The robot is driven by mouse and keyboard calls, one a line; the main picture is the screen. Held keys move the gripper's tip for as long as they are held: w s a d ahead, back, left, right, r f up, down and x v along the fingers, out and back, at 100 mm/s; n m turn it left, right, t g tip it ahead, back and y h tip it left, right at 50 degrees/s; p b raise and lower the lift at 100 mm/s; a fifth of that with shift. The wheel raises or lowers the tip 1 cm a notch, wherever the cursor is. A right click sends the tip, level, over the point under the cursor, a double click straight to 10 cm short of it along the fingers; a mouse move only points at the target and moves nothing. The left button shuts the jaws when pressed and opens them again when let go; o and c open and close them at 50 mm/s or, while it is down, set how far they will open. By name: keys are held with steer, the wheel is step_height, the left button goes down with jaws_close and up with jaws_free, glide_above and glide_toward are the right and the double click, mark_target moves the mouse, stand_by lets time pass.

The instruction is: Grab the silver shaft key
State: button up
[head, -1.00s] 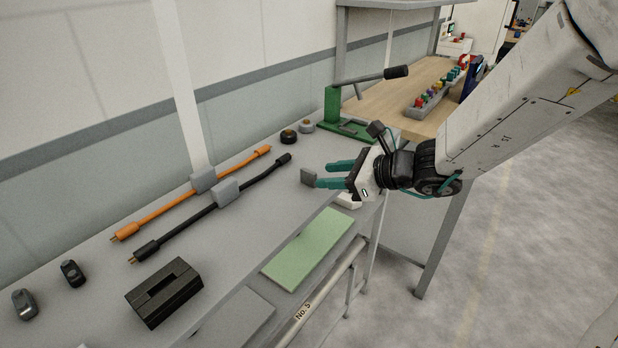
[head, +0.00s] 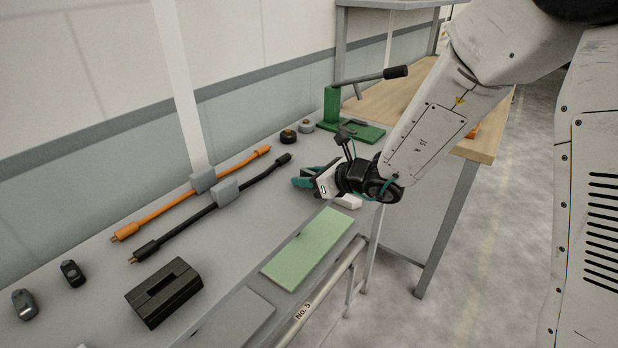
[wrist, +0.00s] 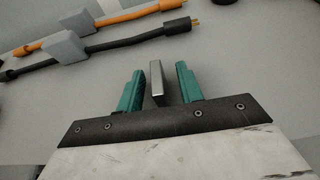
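The silver shaft key (wrist: 157,80) is a small upright grey metal block in the wrist view. It stands between the two teal fingers of my gripper (wrist: 158,84), with a visible gap on each side. The fingers are apart and do not appear to touch it. In the head view my gripper (head: 304,177) is low over the grey bench, pointing left. Its fingers hide the key there.
An orange cable (head: 160,208) and a black cable (head: 185,223), each with a grey block, lie left of my gripper. A green press (head: 333,108) stands behind. A green mat (head: 308,247) and black slotted block (head: 163,292) are nearer the front.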

jaws_close()
steer(key=shift+r, duration=0.1)
